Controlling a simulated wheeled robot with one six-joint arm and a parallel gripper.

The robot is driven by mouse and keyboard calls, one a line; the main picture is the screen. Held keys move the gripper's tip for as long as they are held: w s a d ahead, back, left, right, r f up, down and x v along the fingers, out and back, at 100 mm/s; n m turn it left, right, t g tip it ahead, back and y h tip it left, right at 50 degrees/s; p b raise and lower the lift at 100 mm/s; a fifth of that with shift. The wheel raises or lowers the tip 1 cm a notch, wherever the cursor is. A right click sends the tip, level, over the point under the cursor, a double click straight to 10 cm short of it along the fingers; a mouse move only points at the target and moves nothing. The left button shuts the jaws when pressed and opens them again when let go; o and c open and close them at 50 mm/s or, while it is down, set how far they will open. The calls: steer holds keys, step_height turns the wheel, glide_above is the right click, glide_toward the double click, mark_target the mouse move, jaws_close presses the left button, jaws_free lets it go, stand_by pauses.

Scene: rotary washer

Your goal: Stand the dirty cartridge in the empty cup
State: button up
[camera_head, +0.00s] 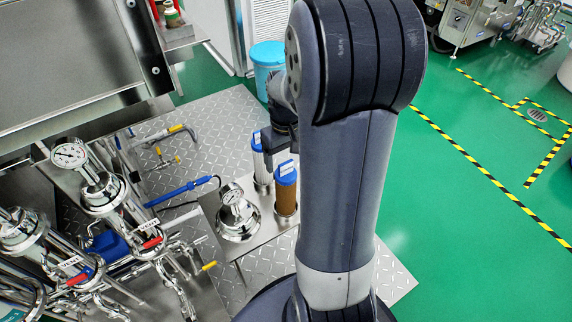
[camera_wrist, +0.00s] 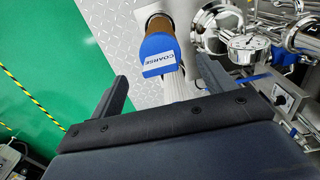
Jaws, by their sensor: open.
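The dirty cartridge is brown with a blue cap (camera_head: 286,175) and stands upright in a metal cup (camera_head: 286,219) on a small steel stand. In the wrist view its cap, labelled COARSE (camera_wrist: 158,58), shows just beyond the fingertips. A white cartridge (camera_head: 260,168), also blue-capped, stands behind it in another metal cup (camera_head: 263,187); its ribbed side shows in the wrist view (camera_wrist: 180,90). My gripper (camera_wrist: 163,75) is open with nothing held. In the head view it (camera_head: 279,140) is near the white cartridge's top, partly hidden by my arm. I cannot make out an empty cup.
A shiny domed housing with a gauge (camera_head: 238,218) sits left of the cartridges on the stand (camera_head: 263,237). Steel piping with valves and a gauge (camera_head: 70,155) crowds the left. A light-blue bin (camera_head: 267,62) stands behind.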

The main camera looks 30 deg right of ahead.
step_height(320, 180, up, 5)
steer(key=shift+r+p, duration=0.1)
steer(key=shift+p, duration=0.35)
